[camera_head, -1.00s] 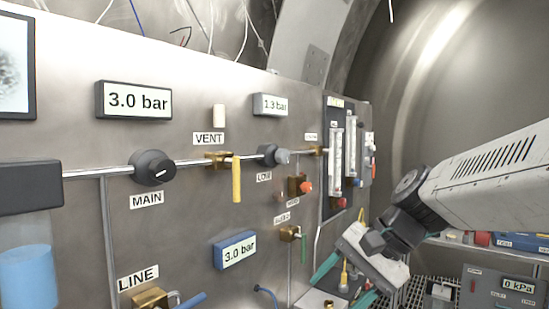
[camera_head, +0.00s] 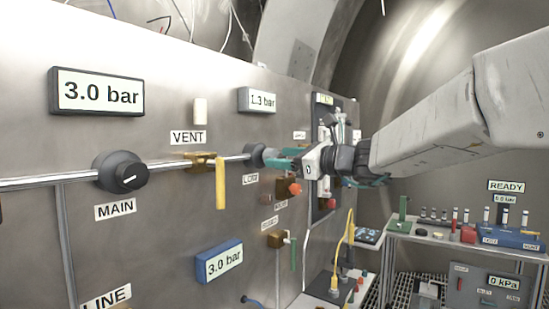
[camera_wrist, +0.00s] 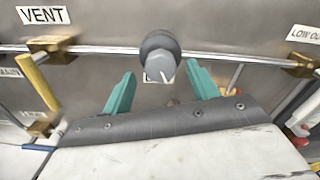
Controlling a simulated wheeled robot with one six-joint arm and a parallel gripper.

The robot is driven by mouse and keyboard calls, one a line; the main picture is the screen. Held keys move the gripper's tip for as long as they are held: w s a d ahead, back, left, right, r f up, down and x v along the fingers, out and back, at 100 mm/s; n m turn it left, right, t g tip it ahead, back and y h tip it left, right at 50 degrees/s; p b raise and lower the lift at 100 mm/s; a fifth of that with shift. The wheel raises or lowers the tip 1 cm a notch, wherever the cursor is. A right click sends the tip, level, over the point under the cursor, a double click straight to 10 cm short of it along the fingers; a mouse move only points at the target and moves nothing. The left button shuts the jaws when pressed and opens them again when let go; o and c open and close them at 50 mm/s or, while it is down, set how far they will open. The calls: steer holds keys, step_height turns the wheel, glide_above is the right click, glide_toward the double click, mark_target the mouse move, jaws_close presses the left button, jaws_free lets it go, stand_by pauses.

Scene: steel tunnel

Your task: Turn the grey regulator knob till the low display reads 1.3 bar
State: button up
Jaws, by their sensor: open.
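The grey regulator knob (camera_head: 258,155) sits on the pipe above the LOW label (camera_head: 250,179). The low display (camera_head: 258,100) above it reads 1.3 bar. My gripper (camera_head: 283,158) has teal fingers and points at the panel near the knob. In the wrist view the knob (camera_wrist: 160,58) is just beyond and between the two open fingertips of my gripper (camera_wrist: 160,80), with clear gaps at the sides. A pale mark shows on the knob's lower face. The knob's front is partly hidden by my gripper in the head view.
A black MAIN knob (camera_head: 120,172) and a yellow VENT lever (camera_head: 221,183) are left on the same pipe. An orange-red knob (camera_head: 295,188) is below right of my gripper. A bench (camera_head: 440,240) with several small items stands at right.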

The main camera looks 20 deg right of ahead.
steer(key=shift+x, duration=1.2)
steer(key=c, duration=1)
steer(key=shift+m, duration=0.5)
steer(key=o, duration=1)
steer(key=v, duration=0.8)
